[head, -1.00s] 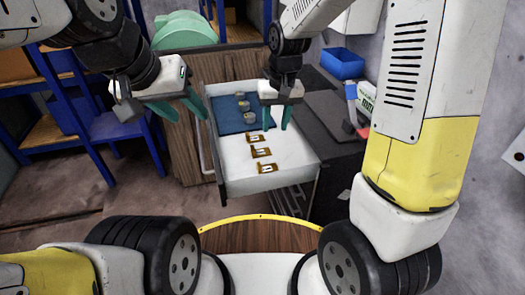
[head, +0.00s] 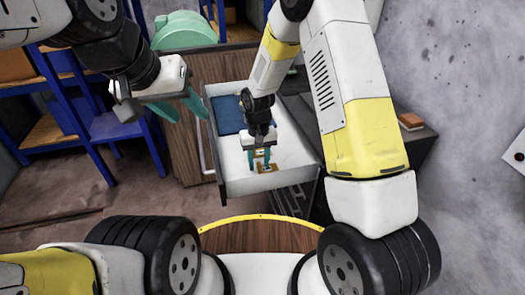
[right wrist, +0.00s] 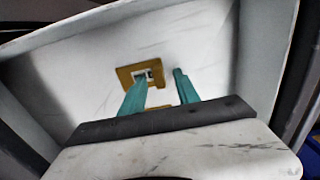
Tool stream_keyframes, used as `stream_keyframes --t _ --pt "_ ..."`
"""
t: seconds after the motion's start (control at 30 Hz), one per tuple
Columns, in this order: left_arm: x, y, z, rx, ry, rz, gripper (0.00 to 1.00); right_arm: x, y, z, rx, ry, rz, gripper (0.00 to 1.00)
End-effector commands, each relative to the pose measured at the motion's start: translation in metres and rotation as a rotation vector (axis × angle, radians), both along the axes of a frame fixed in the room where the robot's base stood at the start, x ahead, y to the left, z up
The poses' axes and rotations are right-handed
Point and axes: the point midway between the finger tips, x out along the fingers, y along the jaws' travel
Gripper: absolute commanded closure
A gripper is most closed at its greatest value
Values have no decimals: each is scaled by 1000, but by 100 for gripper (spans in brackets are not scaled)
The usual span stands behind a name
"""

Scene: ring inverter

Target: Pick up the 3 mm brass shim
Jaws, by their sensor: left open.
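A brass shim (head: 267,168) with a pale label lies flat at the near end of the open white drawer (head: 240,184). My right gripper (head: 259,162) points down into the drawer, just behind this shim, its fingers apart. The right wrist view shows one brass shim (right wrist: 127,79) with a white label beyond the fingers; the left finger partly covers it. A second brass edge (right wrist: 160,107) shows between the fingers (right wrist: 159,85), mostly hidden by the gripper body. Neither shim's thickness marking is readable. My left gripper (head: 178,108) is open and empty, outside the drawer at left.
A blue mat (head: 227,113) lies at the drawer's back, partly behind my right arm. The drawer walls stand close around the right gripper. A wooden cabinet (head: 186,148) is at left, and a blue shelf (head: 117,128) stands farther left.

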Motion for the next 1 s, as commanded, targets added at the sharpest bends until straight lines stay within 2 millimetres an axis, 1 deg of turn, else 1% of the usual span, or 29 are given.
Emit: stream_keyframes --t 0.03,0.1,0.3,0.5,0.87,0.97,1.0 --pt "0 0 0 0 0 0 54 0 0 -4 0 1 0 62" --pt "0 0 0 0 0 0 54 0 0 -7 0 -1 0 62" --pt "0 0 0 0 0 0 54 0 0 -6 0 -1 0 62" --pt "0 0 0 0 0 0 54 0 0 -6 0 -1 1 100" --pt "0 0 0 0 0 0 54 0 0 -6 1 -2 1 100" --pt "0 0 0 0 0 0 54 1 0 -1 1 -3 1 100" --pt "0 0 0 0 0 0 54 1 0 3 1 -3 1 100"
